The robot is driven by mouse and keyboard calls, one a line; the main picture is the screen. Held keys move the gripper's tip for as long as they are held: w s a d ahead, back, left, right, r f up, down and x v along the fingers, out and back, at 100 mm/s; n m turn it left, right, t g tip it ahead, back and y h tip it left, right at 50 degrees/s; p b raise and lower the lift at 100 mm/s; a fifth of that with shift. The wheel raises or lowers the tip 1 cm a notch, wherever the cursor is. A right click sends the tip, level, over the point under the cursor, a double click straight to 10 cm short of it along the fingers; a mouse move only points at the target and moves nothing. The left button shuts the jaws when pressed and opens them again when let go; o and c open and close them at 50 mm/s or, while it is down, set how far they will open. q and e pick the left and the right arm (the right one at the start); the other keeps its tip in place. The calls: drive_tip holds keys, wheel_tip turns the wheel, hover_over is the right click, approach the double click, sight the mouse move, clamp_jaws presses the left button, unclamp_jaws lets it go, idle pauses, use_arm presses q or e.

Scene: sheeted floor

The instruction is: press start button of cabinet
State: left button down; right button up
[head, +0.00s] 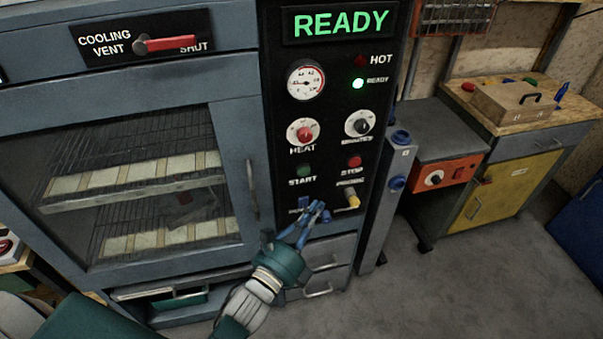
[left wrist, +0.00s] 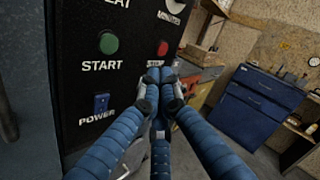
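The cabinet (head: 262,110) has a black control panel on its right side. The round green start button (head: 304,170) sits above its START label; it also shows in the left wrist view (left wrist: 108,43). The red stop button (head: 354,161) is to its right. My left gripper (head: 318,211) is in front of the lower panel, below and slightly right of the start button. In the left wrist view its blue fingers (left wrist: 160,82) come together at the tips with nothing between them. It covers part of the power switch area in the head view. My right gripper is not in view.
The display (head: 338,22) reads READY and the green ready lamp (head: 358,84) is lit. Heat (head: 302,132) and minutes (head: 359,124) knobs sit above the buttons. A yellow knob (head: 351,196) and blue power switch (left wrist: 101,103) are lower. Open floor lies to the right.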

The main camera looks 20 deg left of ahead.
sight(304, 171)
use_arm(q)
drive_tip(key=shift+w, duration=0.1)
drive_tip(key=w+a, duration=0.1)
drive_tip(key=w, duration=0.1)
drive_tip(key=w+a+b, duration=0.1)
drive_tip(key=w+a, duration=0.3)
drive_tip(key=w, duration=0.1)
drive_tip(key=shift+w, duration=0.1)
idle(0.4)
idle(1.1)
drive_tip(key=shift+w+a, duration=0.2)
drive_tip(key=shift+w, duration=0.15)
